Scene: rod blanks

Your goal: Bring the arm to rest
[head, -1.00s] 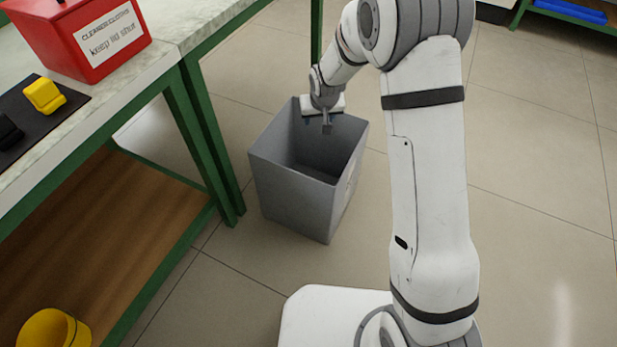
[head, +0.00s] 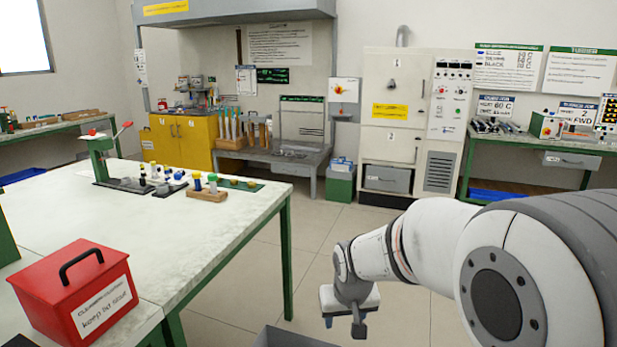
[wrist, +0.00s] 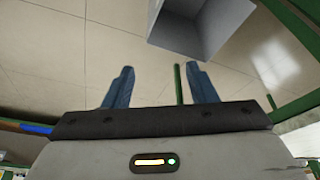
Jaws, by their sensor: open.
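My gripper (head: 343,323) hangs at the end of my white arm in the lower middle of the head view, right of the workbench. In the wrist view my gripper (wrist: 160,88) has its two blue fingers spread apart with nothing between them. A grey open bin (head: 290,338) shows only its rim at the bottom of the head view, below and left of my gripper. The bin (wrist: 202,25) also shows at the top of the wrist view, apart from the fingers.
A workbench (head: 200,262) on the left carries a red lidded box (head: 75,292), a green press (head: 103,155) and several small parts. A yellow cabinet (head: 180,142) and a tall white machine (head: 408,120) stand at the back. Floor (head: 400,240) is clear between them and my arm.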

